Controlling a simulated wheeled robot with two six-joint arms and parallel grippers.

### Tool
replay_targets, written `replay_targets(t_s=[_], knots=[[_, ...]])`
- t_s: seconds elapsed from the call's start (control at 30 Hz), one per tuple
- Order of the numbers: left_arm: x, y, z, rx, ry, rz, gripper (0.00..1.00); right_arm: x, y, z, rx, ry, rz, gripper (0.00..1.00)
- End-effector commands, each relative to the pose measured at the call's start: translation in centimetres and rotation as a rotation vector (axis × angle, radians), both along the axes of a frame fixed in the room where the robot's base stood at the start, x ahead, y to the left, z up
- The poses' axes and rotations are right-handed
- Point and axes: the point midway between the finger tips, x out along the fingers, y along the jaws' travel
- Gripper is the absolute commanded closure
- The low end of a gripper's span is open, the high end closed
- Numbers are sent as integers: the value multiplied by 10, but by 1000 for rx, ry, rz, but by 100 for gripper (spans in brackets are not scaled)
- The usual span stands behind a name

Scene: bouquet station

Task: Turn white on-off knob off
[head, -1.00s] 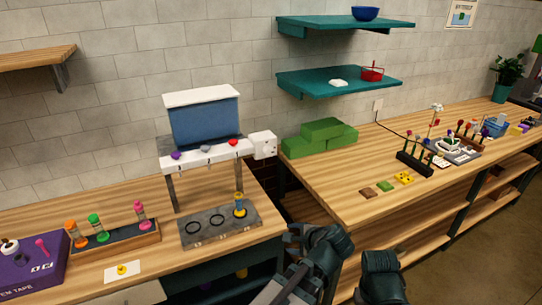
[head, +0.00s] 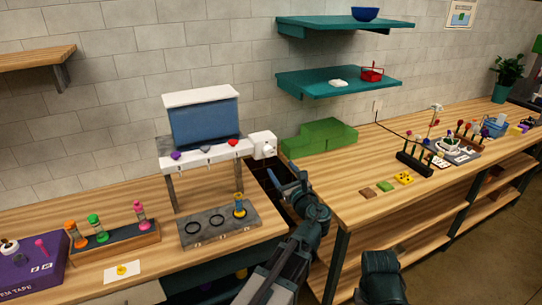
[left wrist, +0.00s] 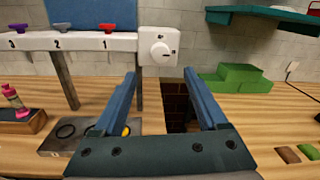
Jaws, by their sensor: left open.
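The white on-off knob (head: 267,149) sits on the white box at the right end of the dispenser. No right gripper fingers can be made out.
The dispenser has a blue tank (head: 204,122) and purple, grey and red levers. A grey ringed tray (head: 220,228) with a yellow tube stands below it. Green blocks (head: 320,138) lie right of the knob. A gap separates the two wooden tables.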

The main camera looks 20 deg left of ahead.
Motion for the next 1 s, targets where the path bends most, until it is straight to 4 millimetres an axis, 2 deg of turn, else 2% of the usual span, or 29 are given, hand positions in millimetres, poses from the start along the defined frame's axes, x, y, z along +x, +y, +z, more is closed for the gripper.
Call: replay_targets(t_s=[0.03,0.2,0.43,0.67,1.0], knots=[[11,9,0,-1,0,4,25,0,0,0,0,0,0,100],[36,34,0,-1,0,4,25,0,0,0,0,0,0,100],[61,59,0,-2,0,2,25,0,0,0,0,0,0,100],[71,70,0,-2,-1,1,25,0,0,0,0,0,0,100],[72,71,0,-2,-1,1,26,0,0,0,0,0,0,100]])
